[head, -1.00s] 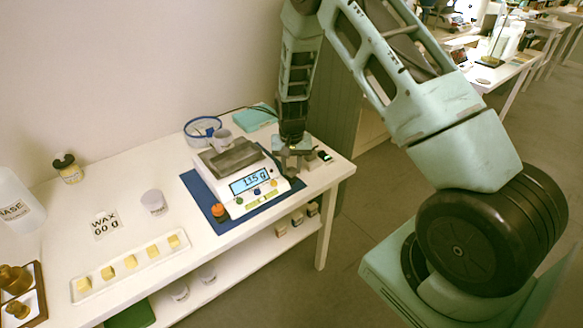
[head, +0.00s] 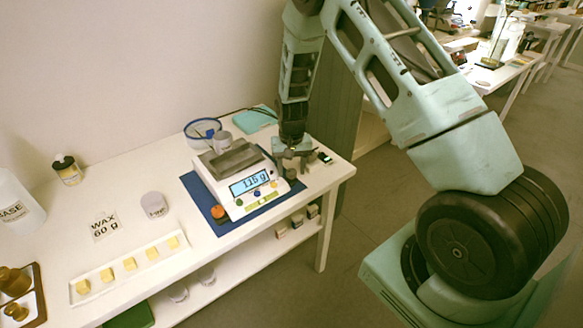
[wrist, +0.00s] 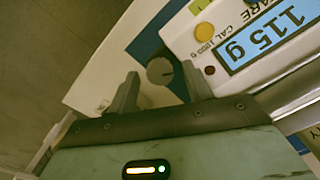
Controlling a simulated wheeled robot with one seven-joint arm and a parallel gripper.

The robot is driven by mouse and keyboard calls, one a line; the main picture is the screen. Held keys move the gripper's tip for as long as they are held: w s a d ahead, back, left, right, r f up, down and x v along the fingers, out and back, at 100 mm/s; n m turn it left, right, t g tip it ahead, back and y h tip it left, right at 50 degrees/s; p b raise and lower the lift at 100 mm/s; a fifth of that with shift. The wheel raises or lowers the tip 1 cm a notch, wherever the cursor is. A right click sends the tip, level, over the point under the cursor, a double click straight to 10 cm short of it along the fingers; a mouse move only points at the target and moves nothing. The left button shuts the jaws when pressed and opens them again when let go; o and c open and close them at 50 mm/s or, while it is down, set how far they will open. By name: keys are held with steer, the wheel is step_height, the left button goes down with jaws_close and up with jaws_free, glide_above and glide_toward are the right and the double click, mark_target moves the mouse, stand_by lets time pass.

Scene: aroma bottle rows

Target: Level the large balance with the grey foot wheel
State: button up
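The large balance (head: 228,190) stands on a blue mat (head: 249,212) on the white table, its display reading about 115 g. Its front corner also shows in the wrist view (wrist: 185,38). The grey foot wheel (wrist: 159,72) is a round knob with a pale mark, beside the balance's corner. My gripper (head: 292,164) is at the balance's right side, pointing down. In the wrist view its two fingers stand apart, one on each side of the grey wheel, with gaps visible; contact is not clear. An orange foot wheel (head: 219,212) is at the balance's front left corner.
A grey cup (head: 222,140) stands behind the weighing pan, near a blue-rimmed round dish (head: 202,129). A teal box (head: 254,120) lies behind. A tray of yellow cubes (head: 130,266), a wax card (head: 104,225) and a lidded jar (head: 154,204) are left. The table's right edge is close to my gripper.

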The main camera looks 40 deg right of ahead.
mark_target(291, 171)
step_height(291, 171, up, 17)
steer(key=b, duration=0.1)
steer(key=shift+r, duration=0.2)
stand_by(0.3)
steer(key=shift+a, duration=0.1)
stand_by(0.3)
steer(key=s+a+r+n+y, duration=0.1)
steer(key=s+a+r+n, duration=0.15)
steer(key=s+a, duration=0.45)
steer(key=s+a+r+n, duration=0.2)
steer(key=s+a+n, duration=0.15)
steer(key=a, duration=0.75)
steer(key=s+a+n, duration=0.3)
steer(key=s+a, duration=0.1)
steer(key=s, duration=0.6)
steer(key=s+a+n, duration=0.4)
steer(key=s, duration=0.7)
steer(key=shift+r, duration=0.1)
